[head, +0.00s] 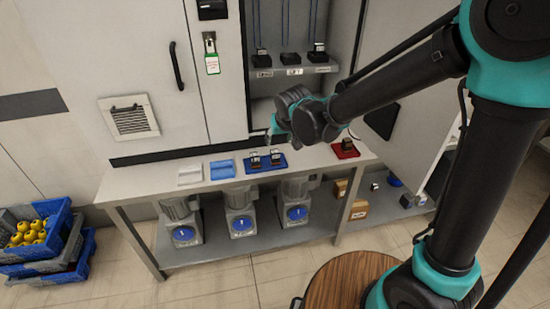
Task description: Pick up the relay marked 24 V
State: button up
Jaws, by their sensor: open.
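My arm reaches in from the right in the head view, and my gripper (273,130) hangs above the workbench (215,181), near the blue mat (264,170). It is open, with nothing seen in it. Two small dark relay-like blocks, a left one (255,161) and a right one (276,159), stand on the blue mat below my gripper, apart from it. A similar block (346,145) stands on a red mat (355,154) further right. The markings are too small to read, so I cannot tell which one says 24 V.
A light grey tray (189,174) and a light blue one (222,169) lie left of the blue mat. An open cabinet behind has a shelf (285,72) with several dark blocks. Motor units (240,215) stand under the bench. Blue crates (55,245) stand at left.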

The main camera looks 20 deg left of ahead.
aim_at(275, 152)
jog(key=x, duration=0.8)
jog(key=shift+f, duration=0.15)
jog(key=shift+s+x, duration=0.1)
jog(key=shift+x, duration=1.25)
jog(key=shift+s+x, duration=0.15)
jog(key=shift+x, duration=1.15)
jog(key=shift+d+f, duration=0.1)
jog(key=shift+f, duration=0.05)
grip_shut()
